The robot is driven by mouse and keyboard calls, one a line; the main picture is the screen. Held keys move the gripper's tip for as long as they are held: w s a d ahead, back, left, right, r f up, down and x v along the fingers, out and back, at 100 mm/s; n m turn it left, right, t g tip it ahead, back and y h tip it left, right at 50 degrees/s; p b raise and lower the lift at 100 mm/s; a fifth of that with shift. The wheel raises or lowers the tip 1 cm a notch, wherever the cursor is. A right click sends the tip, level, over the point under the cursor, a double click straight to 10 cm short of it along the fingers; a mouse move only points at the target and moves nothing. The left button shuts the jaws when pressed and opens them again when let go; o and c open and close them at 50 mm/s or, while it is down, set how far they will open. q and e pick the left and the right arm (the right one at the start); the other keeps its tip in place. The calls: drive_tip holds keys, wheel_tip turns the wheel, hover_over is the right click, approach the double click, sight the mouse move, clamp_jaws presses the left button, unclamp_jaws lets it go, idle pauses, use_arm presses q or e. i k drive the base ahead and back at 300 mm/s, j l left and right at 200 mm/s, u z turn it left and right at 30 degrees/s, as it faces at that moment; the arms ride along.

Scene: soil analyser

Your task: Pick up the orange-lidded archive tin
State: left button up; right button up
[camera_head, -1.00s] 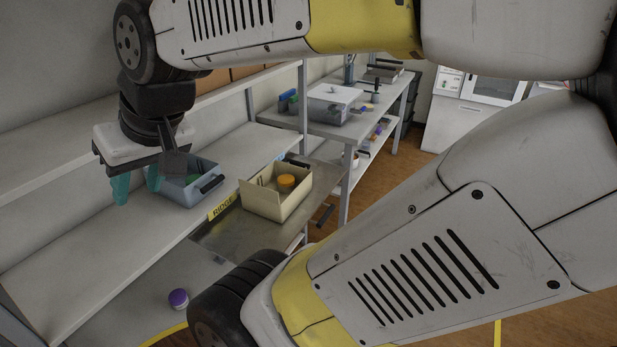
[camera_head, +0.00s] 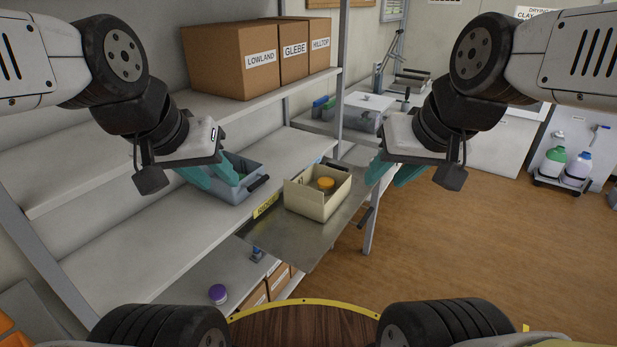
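The orange-lidded tin (camera_head: 326,183) stands inside a cream open-topped box (camera_head: 306,202). Only the tin's lid and upper part show. My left gripper (camera_head: 212,176) is left of the cream box, over the blue-grey bin, with teal fingers apart and nothing seen between them. My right gripper (camera_head: 388,176) is right of the box, above the floor side, its teal fingers apart and empty. Neither gripper touches the tin.
A blue-grey bin (camera_head: 228,190) with a black handle stands on the shelf left of the box. A purple-lidded jar (camera_head: 217,293) is on the lower shelf. Wooden floor (camera_head: 480,240) is clear at right.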

sight(325, 184)
drive_tip(key=z, duration=0.2)
drive_tip(key=i+l+u, duration=0.3)
drive_tip(key=i, duration=0.15)
drive_tip(key=i+l+u, duration=0.3)
drive_tip(key=i, duration=0.1)
